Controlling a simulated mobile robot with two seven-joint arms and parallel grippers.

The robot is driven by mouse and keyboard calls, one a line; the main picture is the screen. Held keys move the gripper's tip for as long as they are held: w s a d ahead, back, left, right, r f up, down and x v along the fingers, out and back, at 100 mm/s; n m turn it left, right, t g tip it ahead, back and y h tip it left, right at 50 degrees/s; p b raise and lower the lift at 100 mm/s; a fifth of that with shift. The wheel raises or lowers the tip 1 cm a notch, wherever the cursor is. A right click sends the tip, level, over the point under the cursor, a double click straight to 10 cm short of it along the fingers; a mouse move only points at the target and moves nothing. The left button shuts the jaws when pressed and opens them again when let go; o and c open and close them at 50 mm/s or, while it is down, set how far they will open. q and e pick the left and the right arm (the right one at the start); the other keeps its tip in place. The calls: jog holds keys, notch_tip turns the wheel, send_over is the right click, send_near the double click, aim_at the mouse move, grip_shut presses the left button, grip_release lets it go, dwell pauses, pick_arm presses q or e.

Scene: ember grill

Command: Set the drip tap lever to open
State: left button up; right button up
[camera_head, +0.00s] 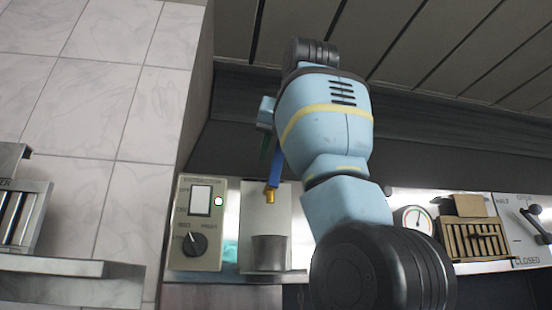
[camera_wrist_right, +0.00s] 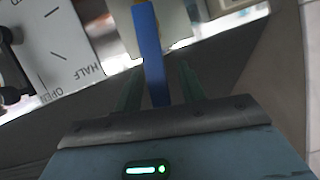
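The drip tap's long blue lever (camera_head: 275,167) stands upright above a brass fitting (camera_head: 270,194) in front of a pale plate (camera_head: 254,210). In the right wrist view the blue lever (camera_wrist_right: 151,60) runs between my right gripper's green fingers (camera_wrist_right: 158,90), with a visible gap on each side. My right gripper (camera_head: 268,150) reaches down from above at the lever, fingers open; my arm partly hides it in the head view. The lever's setting is not labelled in view. My left gripper is not in view.
A dark grey cup (camera_head: 269,252) stands below the brass fitting. Left is a switch panel (camera_head: 207,222) with a black knob. At right are a gauge (camera_head: 413,219), a slatted box (camera_head: 474,241) and a panel marked HALF and CLOSED (camera_head: 523,225). A metal shelf (camera_head: 70,284) is at lower left.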

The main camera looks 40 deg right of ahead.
aim_at(280, 148)
jog(key=v, duration=0.6)
jog(key=shift+s+a+r, duration=0.1)
dwell(0.5)
